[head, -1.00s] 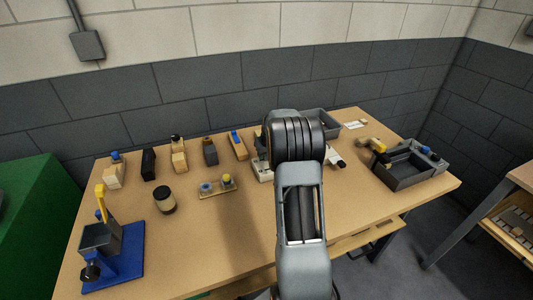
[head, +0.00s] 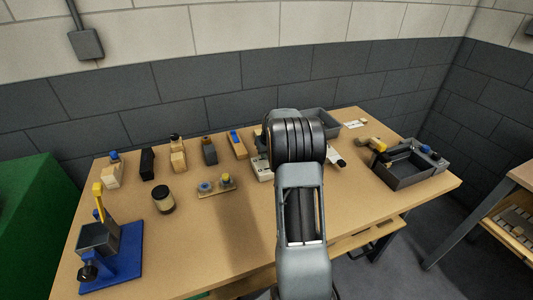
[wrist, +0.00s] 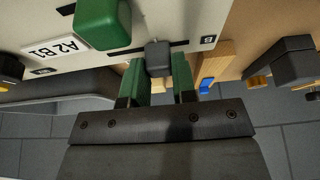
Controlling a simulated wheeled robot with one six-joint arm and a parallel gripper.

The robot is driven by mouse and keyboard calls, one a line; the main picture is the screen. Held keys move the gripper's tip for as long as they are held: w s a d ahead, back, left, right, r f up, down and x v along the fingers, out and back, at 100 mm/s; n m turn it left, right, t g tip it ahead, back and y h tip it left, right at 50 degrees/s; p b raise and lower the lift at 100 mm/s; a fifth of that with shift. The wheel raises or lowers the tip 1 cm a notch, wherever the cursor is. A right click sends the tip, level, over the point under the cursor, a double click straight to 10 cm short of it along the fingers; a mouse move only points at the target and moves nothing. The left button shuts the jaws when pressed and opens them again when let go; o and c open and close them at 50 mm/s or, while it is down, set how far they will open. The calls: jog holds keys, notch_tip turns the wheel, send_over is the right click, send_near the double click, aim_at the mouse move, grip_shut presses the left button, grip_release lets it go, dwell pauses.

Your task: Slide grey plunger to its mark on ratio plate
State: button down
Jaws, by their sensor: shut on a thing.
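The grey plunger (wrist: 158,52) is a small dark grey block on the pale ratio plate (wrist: 190,22) in the wrist view. My gripper (wrist: 159,70) has green fingers, one on each side of the plunger, and is shut on it. A green block (wrist: 102,24) stands on the plate to the left of the plunger. The plate carries a white label (wrist: 55,54) reading A2 B1 and a small dark tag (wrist: 209,39) with a B. In the head view my arm hides the gripper and plunger; only a pale edge of the plate (head: 262,169) shows.
In the head view, a grey tray (head: 408,181) stands at the right of the table and another bin (head: 325,119) behind my arm. A jar (head: 163,199), a blue stand (head: 125,270) and several blocks are at left. The front middle of the table is clear.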

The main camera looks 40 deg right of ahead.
jog(key=c, duration=0.9)
grip_release()
jog(key=b+v, duration=0.1)
jog(key=v, duration=1.3)
jog(key=shift+s+a+f+n+g+y+p, duration=0.2)
jog(key=shift+s+a+f+n, duration=0.25)
jog(key=shift+s+a, duration=3.5)
jog(key=shift+s+a+f+n+g+y+p, duration=0.1)
jog(key=shift+s+a+f+n+y+p, duration=0.3)
jog(key=shift+s+a, duration=3.55)
jog(key=shift+s+a+f+n+g+p, duration=0.15)
jog(key=shift+s+a+n, duration=0.5)
jog(key=shift+s+a, duration=3.3)
